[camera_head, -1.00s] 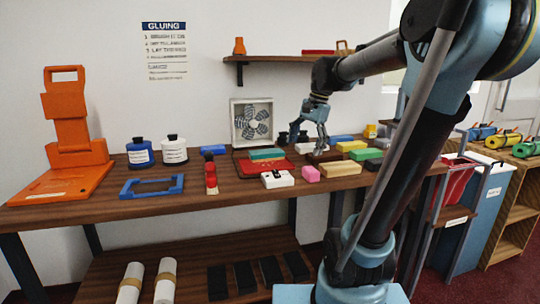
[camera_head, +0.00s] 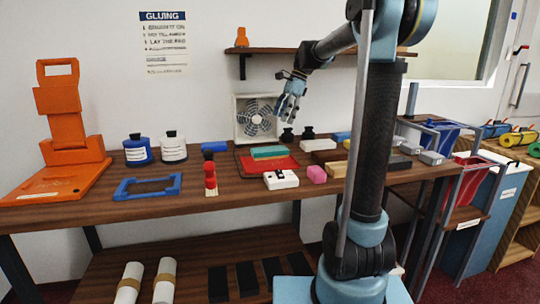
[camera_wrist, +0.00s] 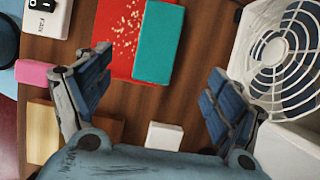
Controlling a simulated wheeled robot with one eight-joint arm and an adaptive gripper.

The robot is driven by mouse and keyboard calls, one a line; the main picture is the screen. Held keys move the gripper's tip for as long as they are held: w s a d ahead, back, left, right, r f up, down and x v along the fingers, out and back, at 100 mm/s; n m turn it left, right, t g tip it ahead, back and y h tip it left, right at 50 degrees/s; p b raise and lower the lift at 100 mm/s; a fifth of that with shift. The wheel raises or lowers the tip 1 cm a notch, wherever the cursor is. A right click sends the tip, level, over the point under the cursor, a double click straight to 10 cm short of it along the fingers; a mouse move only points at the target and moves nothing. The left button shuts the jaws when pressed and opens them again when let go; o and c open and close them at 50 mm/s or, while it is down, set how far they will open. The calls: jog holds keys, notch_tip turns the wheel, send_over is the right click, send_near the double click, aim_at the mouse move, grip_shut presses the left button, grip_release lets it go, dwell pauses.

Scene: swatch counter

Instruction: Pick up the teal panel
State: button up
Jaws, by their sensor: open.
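The teal panel (camera_head: 268,152) is a flat oblong block lying on the red tray (camera_head: 283,166) in the middle of the counter. In the wrist view the teal panel (camera_wrist: 158,42) lies at the upper middle, along the edge of the speckled red surface (camera_wrist: 118,30). My gripper (camera_head: 291,108) is in the air above the counter, in front of the fan and above and slightly right of the panel. In the wrist view its open fingers (camera_wrist: 160,75) spread on both sides with nothing between them, apart from the panel.
A fan (camera_head: 255,118) stands behind the tray. A white box (camera_head: 281,179) and a pink block (camera_head: 317,174) sit in front of it. My arm hides part of the counter's right side.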

aim_at(270, 149)
jog(key=x, duration=1.3)
jog(key=shift+d+f, duration=0.15)
jog(key=shift+f, duration=0.05)
jog(key=c, duration=1.2)
